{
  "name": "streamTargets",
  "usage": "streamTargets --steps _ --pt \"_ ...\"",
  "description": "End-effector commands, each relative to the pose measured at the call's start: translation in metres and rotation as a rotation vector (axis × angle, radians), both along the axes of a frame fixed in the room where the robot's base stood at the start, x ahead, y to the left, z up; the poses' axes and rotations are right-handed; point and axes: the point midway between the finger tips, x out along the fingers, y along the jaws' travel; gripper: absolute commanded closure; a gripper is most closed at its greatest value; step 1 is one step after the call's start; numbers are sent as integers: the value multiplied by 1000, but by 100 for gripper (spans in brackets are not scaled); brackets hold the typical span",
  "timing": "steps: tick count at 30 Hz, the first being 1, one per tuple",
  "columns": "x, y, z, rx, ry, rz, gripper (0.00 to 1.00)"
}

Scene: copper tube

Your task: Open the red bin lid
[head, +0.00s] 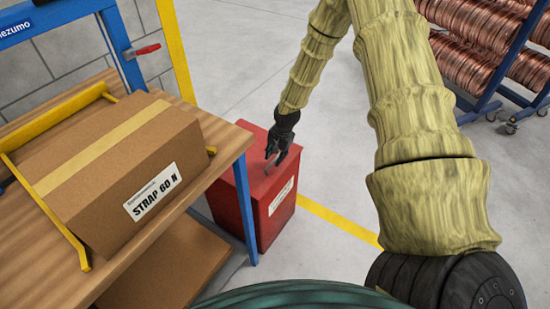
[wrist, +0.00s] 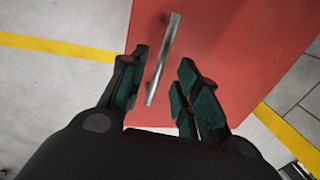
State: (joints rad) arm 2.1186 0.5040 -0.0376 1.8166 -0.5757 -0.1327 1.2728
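The red bin (head: 262,200) stands on the floor beside the workbench, and its lid lies flat and closed. In the wrist view the red lid (wrist: 225,50) fills the middle, with a silver bar handle (wrist: 163,60) on it. My gripper (head: 276,158) is above the lid, pointing down. In the wrist view my gripper (wrist: 160,85) is open, with one finger on each side of the near end of the handle. The handle lies closer to the left finger. I cannot tell whether the fingers touch the lid.
A workbench (head: 110,290) on the left holds a cardboard box (head: 120,170) between yellow rails. Its blue leg (head: 245,210) stands close to the bin. Copper coil racks (head: 480,65) stand at the back right. The floor right of the bin is clear.

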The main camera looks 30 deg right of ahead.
Motion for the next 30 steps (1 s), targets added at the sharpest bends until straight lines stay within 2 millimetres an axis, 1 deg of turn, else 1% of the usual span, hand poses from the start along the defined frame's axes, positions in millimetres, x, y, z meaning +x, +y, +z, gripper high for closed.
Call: streamTargets --steps 3,6,17,20,22,23,30 --pt "1 1 -10 0 1 0 68" --pt "2 1 -14 0 0 0 68" --pt "3 1 -17 0 -1 0 68" --pt "3 1 -17 0 -1 0 84" --pt "3 1 -17 0 -1 0 97" --pt "3 1 -17 0 -1 0 100" --pt "3 1 -17 0 0 0 100"
